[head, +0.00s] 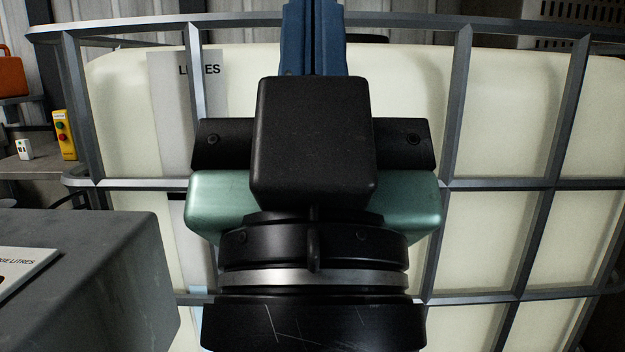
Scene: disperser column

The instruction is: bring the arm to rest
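My gripper (315,140) is in the middle of the head view, seen from behind. It has a teal body with a black bar and a black box on it, and a black wrist with a silver ring below. A blue upright part (314,40) rises from behind the black box to the top edge. I cannot tell whether it is my fingers or a thing behind them. No fingertips can be made out, and nothing held can be seen.
A cream tank (400,90) in a grey metal cage (455,110) fills the background behind my gripper. A grey block (110,260) with a white sign (22,268) stands close at lower left. A yellow button box (63,135) and an orange case (12,75) are farther left.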

